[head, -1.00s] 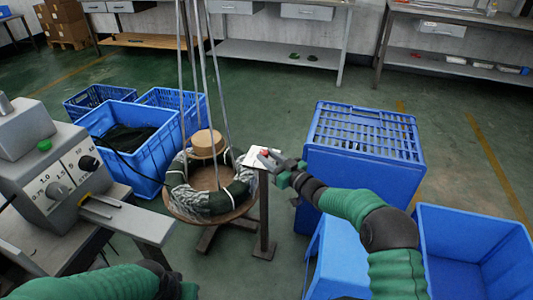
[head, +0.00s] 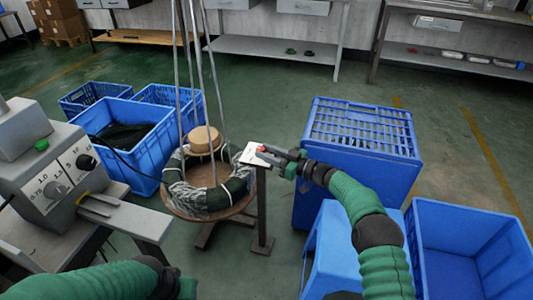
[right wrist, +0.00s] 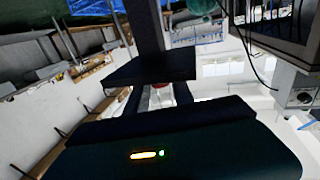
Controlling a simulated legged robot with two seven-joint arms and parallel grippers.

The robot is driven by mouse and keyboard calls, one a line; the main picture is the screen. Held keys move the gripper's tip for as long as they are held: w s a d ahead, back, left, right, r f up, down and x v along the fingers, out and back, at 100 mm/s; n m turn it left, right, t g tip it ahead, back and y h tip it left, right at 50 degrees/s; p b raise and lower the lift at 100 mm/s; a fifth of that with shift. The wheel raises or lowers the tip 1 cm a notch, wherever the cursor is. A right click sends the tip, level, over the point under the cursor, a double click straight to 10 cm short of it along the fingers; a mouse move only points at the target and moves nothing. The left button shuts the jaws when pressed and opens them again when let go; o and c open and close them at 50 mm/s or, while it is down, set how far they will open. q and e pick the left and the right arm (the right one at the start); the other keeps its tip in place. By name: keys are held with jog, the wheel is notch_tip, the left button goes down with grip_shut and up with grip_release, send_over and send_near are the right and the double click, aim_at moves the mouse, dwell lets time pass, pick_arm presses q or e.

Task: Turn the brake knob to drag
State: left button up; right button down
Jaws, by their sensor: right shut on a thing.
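A small red knob (head: 262,149), which I take to be the brake knob, sits at a pale plate (head: 250,157) on top of a dark post (head: 262,210). The post stands beside the hanging round platform with the cable coil. My right gripper (head: 269,153) reaches in from the right and is shut on the red knob. In the right wrist view a bit of red (right wrist: 157,88) shows between the fingers, under a dark plate (right wrist: 150,68). Any marks for the knob's setting are too small to read.
A grey machine (head: 50,165) with dials is at the left. Blue crates (head: 357,170) stand close to my right arm, with an open blue bin (head: 470,235) at the lower right.

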jog(key=c, duration=1.1)
grip_release()
jog(key=shift+s+d+r+p, duration=0.1)
jog(key=shift+d+r+p, duration=0.05)
jog(key=shift+d+p, duration=0.2)
jog(key=p+v, duration=0.5)
jog(key=v, duration=1.1)
jog(key=shift+f+p, duration=0.25)
jog(key=shift+p, duration=0.15)
